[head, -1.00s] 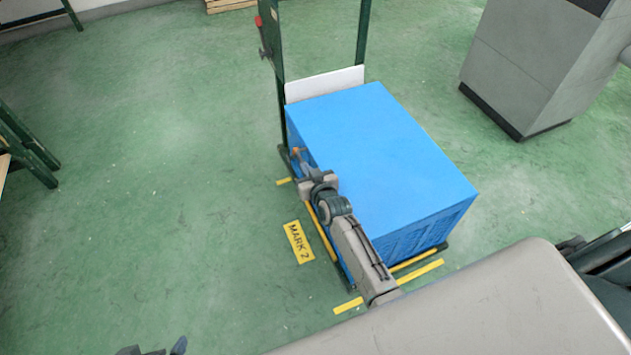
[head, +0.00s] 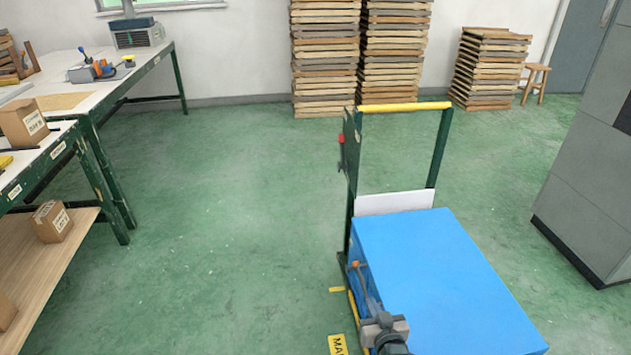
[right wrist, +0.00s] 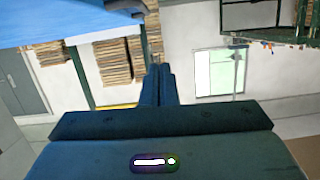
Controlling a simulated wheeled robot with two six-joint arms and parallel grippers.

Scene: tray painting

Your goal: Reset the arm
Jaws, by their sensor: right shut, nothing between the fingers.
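My right gripper (head: 359,268) reaches up from the bottom of the head view, along the left side of the blue crate (head: 440,270). In the right wrist view its two dark fingers (right wrist: 158,72) lie together with nothing between them. The blue crate stands on a dark green trolley with a yellow handle (head: 405,107). A blue surface (right wrist: 60,20) shows at the top left of the right wrist view, which looks upside down. My left gripper is not in view.
Workbenches (head: 110,90) with cardboard boxes (head: 52,222) stand at the left. Stacks of wooden trays (head: 325,60) stand along the back wall. A grey cabinet (head: 590,160) is at the right. The green floor (head: 220,230) left of the trolley is clear.

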